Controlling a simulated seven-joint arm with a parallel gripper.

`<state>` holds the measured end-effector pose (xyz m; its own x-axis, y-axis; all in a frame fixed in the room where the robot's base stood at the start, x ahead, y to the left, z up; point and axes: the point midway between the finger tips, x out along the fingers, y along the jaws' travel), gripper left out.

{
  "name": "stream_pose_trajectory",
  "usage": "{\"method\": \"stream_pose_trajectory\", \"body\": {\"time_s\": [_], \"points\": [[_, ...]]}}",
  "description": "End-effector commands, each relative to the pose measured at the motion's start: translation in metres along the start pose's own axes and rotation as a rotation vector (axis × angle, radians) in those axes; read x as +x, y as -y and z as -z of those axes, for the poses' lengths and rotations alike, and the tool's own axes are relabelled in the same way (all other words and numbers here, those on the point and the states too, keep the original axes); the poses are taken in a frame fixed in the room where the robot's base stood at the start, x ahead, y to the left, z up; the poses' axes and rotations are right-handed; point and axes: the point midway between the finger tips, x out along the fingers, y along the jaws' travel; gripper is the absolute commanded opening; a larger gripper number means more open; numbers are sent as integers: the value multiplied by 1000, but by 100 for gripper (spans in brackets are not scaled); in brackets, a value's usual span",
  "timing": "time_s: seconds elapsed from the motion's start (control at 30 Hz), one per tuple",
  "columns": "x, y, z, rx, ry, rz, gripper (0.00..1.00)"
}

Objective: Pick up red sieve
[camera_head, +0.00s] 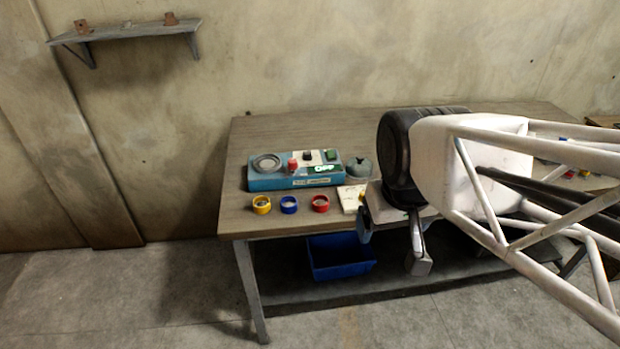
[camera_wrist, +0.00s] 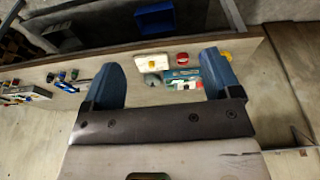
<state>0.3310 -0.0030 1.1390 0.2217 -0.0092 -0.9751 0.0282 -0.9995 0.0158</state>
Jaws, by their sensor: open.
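The red sieve (camera_head: 320,203) is a small round cup standing near the table's front edge, right of a blue sieve (camera_head: 289,204) and a yellow sieve (camera_head: 262,205). In the wrist view the red sieve (camera_wrist: 182,58) shows between the fingers, nearer the right one. My gripper (camera_head: 392,242) is open and empty, to the right of the red sieve and apart from it. In the wrist view my gripper (camera_wrist: 163,62) has its two blue fingers wide apart. The yellow sieve (camera_wrist: 225,56) peeks out beside the right finger, which seems to hide the blue one.
A blue machine (camera_head: 265,182) with a round plate and knobs stands behind the sieves. A white block (camera_head: 351,198) and a grey-green lidded pot (camera_head: 358,168) stand to the right. A blue bin (camera_head: 340,259) sits below the table (camera_head: 240,140). Small items lie farther along the table.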

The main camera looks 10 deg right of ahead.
Motion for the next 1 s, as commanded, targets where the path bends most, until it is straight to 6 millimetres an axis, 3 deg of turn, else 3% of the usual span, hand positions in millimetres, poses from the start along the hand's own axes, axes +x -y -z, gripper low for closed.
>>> {"method": "stream_pose_trajectory", "body": {"time_s": [0.47, 1.0], "points": [[36, 6, 94, -316, 64, 18, 83], [119, 20, 203, -722, 131, 65, 83]]}}
